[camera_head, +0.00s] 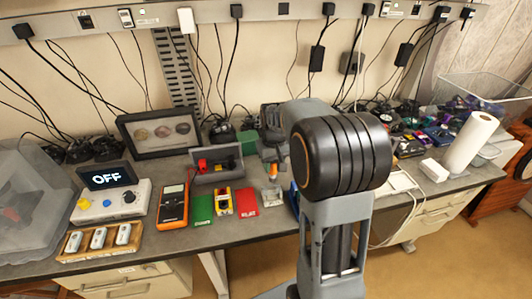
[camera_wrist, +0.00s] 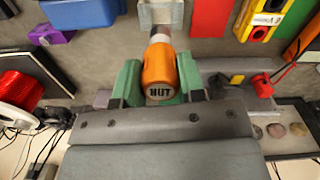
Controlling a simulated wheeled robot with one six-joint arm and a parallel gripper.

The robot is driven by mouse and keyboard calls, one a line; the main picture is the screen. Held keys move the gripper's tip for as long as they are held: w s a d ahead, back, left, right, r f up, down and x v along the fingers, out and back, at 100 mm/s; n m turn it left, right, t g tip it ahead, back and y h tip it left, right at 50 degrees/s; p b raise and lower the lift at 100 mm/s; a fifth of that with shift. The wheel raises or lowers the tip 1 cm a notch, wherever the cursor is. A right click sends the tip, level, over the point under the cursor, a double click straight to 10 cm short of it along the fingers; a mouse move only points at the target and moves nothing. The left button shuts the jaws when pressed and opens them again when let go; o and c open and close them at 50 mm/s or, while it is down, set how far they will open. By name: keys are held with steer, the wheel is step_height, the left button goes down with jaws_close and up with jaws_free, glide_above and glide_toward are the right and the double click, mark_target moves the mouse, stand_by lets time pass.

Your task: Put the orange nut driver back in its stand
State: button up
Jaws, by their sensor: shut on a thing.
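The orange nut driver (camera_wrist: 158,68) has a round handle with "NUT" on its end, facing the wrist camera. My gripper (camera_wrist: 160,85) is shut on the handle, with a green finger on each side. The driver's pale collar points up the wrist picture toward a light grey stand (camera_wrist: 161,14). The shank is mostly hidden, so I cannot tell whether it is in the stand. In the head view the small orange handle (camera_head: 272,171) shows left of my large dark wrist joint, just behind the stand (camera_head: 271,196) near the bench's front.
A red mat (camera_head: 246,203), a yellow tester (camera_head: 223,202) and a green mat (camera_head: 201,209) lie just left. A grey tray (camera_head: 218,176) with a red tool stands behind them. An orange multimeter (camera_head: 172,207) is farther left. Cables and black items crowd the back.

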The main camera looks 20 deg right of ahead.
mark_target(273, 176)
steer(key=shift+w+f, duration=0.15)
steer(key=shift+w, duration=0.15)
steer(key=shift+s+f+b, duration=0.1)
steer(key=shift+f+b, duration=1.95)
steer(key=shift+f, duration=0.4)
steer(key=shift+f, duration=0.45)
stand_by(0.6)
steer(key=shift+f+b, duration=1)
steer(key=shift+f, duration=0.35)
stand_by(0.9)
steer(key=shift+s+f+n, duration=0.2)
steer(key=shift+f+n, duration=0.1)
steer(key=shift+f, duration=0.05)
stand_by(1.3)
steer(key=o, duration=0.7)
steer(key=shift+o, duration=0.3)
steer(key=shift+w, duration=0.1)
